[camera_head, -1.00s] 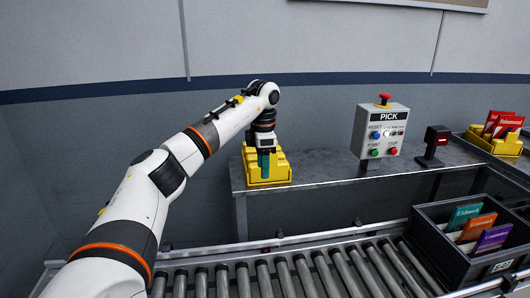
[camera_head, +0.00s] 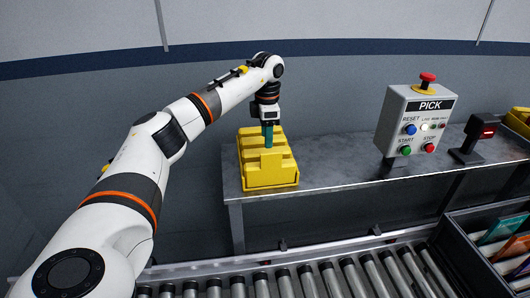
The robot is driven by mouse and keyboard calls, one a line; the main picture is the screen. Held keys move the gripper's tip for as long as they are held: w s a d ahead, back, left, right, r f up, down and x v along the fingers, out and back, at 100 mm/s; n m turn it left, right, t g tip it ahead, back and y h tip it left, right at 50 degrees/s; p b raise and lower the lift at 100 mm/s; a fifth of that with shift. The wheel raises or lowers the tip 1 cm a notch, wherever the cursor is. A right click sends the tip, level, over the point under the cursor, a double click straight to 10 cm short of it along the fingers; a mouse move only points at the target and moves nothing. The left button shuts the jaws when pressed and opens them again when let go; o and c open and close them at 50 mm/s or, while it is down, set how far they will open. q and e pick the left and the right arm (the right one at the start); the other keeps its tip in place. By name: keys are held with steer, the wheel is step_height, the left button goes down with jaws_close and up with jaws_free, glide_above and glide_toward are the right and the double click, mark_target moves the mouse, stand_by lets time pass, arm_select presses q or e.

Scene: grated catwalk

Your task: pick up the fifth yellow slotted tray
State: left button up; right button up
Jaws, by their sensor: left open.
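A yellow slotted tray (camera_head: 268,172) sits at the left end of the grey metal shelf. It looks like a stack of yellow trays, but I cannot tell how many. My left gripper (camera_head: 268,138) points down over the tray's upper part, with its teal fingers in front of the yellow slots. It is open. I cannot tell whether the fingers touch the tray. My right gripper is not in view.
A grey control box (camera_head: 416,122) with a red top button stands on the shelf (camera_head: 340,172) to the right. A small dark device (camera_head: 478,138) is beside it. Another yellow tray (camera_head: 518,120) is at the right edge. A roller conveyor (camera_head: 300,276) and a dark crate (camera_head: 466,242) with colored packets lie in front.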

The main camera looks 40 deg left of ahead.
mark_target(264, 150)
arm_select(q)
steer(key=shift+f, duration=0.9)
steer(key=shift+a+f, duration=0.1)
steer(key=shift+f, duration=0.2)
steer(key=f, duration=0.1)
steer(key=f+p, duration=0.1)
steer(key=f, duration=0.1)
steer(key=f+p, duration=0.1)
steer(key=shift+s+a+f, duration=0.15)
steer(key=shift+s+a, duration=0.1)
steer(key=shift+a, duration=0.1)
steer(key=shift+f, duration=0.35)
steer(key=shift+w, duration=0.1)
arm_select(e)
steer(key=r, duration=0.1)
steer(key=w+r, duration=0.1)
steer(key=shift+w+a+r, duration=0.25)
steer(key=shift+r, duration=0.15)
arm_select(q)
steer(key=shift+c, duration=0.6)
steer(key=shift+r, duration=0.1)
steer(key=c, duration=0.8)
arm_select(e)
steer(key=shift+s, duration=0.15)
arm_select(q)
steer(key=shift+r, duration=0.1)
